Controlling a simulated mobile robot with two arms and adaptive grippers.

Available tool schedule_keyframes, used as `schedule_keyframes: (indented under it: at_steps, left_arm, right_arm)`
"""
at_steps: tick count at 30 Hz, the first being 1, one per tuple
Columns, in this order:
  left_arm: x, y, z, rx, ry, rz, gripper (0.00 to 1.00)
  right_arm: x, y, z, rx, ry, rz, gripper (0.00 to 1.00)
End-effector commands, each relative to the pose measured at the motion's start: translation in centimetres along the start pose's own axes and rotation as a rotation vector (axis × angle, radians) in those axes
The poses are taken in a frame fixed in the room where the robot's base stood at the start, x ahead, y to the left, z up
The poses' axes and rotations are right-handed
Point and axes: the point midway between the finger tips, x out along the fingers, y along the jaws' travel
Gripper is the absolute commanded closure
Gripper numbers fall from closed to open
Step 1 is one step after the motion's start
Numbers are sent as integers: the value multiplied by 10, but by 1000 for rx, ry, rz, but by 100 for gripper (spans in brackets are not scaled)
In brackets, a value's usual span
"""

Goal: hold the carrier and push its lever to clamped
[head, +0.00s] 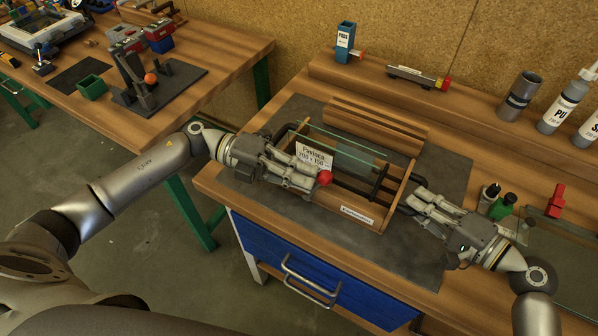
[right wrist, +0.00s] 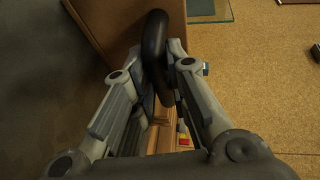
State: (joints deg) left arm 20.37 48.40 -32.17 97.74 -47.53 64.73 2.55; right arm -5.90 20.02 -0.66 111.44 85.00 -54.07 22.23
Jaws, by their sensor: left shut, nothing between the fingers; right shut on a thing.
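The carrier (head: 347,213) is a wooden frame on the dark mat, with a glass pane (head: 350,153) and a white paper label (head: 313,157) inside. Its lever ends in a red ball knob (head: 324,177) at the carrier's front left. My left gripper (head: 313,184) is shut and empty, its fingertips right by the knob; I cannot tell whether they touch it. My right gripper (head: 412,197) is at the carrier's right end. In the right wrist view its fingers (right wrist: 164,57) are shut on the carrier's black handle (right wrist: 153,38). The lever's shaft is mostly hidden.
The bench (head: 222,188) has a blue drawer (head: 272,262) below. Small bottles (head: 501,206) and a red clamp (head: 556,200) stand right of my right gripper. A back ledge holds a blue box (head: 345,42), a grey cup (head: 519,96) and larger bottles (head: 564,105).

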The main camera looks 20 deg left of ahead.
Motion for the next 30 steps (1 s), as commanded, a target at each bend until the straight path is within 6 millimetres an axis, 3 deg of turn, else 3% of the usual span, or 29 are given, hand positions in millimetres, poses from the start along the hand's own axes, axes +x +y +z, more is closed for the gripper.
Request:
schedule_keyframes:
  at_steps: [4,16,20,30]
  left_arm:
    - [15,-2,-4,2,3,-2,100]
    - [9,-3,-4,0,2,-3,100]
    - [-12,-5,-3,0,-1,1,100]
    - [-89,-16,-2,-1,-4,3,100]
  right_arm:
    - [0,2,0,-3,-1,4,100]
    - [1,2,1,-3,-2,3,100]
    - [0,2,1,-3,-2,4,100]
    - [0,2,1,-3,-2,4,100]
